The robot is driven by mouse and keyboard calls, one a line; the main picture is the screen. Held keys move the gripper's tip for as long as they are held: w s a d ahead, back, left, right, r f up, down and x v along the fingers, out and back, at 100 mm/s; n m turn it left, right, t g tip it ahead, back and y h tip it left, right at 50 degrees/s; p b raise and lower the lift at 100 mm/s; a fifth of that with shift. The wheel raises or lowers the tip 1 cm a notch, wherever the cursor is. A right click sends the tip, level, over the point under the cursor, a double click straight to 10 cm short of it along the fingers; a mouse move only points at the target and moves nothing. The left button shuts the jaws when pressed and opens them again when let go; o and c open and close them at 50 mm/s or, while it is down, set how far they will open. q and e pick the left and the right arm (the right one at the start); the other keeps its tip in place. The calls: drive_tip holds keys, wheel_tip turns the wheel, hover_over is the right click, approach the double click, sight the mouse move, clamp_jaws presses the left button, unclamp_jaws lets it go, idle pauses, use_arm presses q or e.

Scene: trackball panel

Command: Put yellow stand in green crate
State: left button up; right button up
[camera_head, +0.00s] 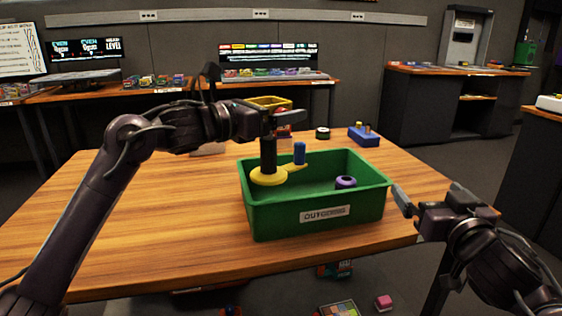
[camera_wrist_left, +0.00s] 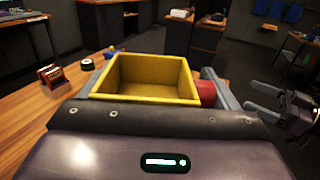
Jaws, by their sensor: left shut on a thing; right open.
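The yellow stand (camera_head: 268,178) has a round yellow base, a black post and a side arm with a blue peg. It hangs upright below my left gripper (camera_head: 280,118), over the left part of the green crate (camera_head: 270,220); whether its base touches the crate floor I cannot tell. A yellow open-topped box (camera_wrist_left: 145,80) sits at the left fingers in the left wrist view, with a red piece beside it; it seems to be the stand's top. My left gripper is shut on the stand. My right gripper (camera_head: 425,205) is open and empty, right of the crate.
A purple ring (camera_head: 345,182) lies in the right part of the crate. A blue block with pegs (camera_head: 362,135) and a dark round item (camera_head: 322,133) stand behind it. The wooden table (camera_head: 140,205) is clear on the left.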

sight(267, 158)
use_arm(q)
wheel_tip(267, 158, down, 9)
drive_tip(key=shift+f, duration=0.3)
drive_tip(key=o, duration=1.3)
drive_tip(key=shift+o, duration=0.2)
drive_tip(key=shift+s+a, duration=0.1)
drive_tip(key=shift+a, duration=0.05)
drive_tip(key=v, duration=1.1)
drive_tip(key=shift+s+a, duration=0.2)
drive_tip(key=shift+s, duration=0.05)
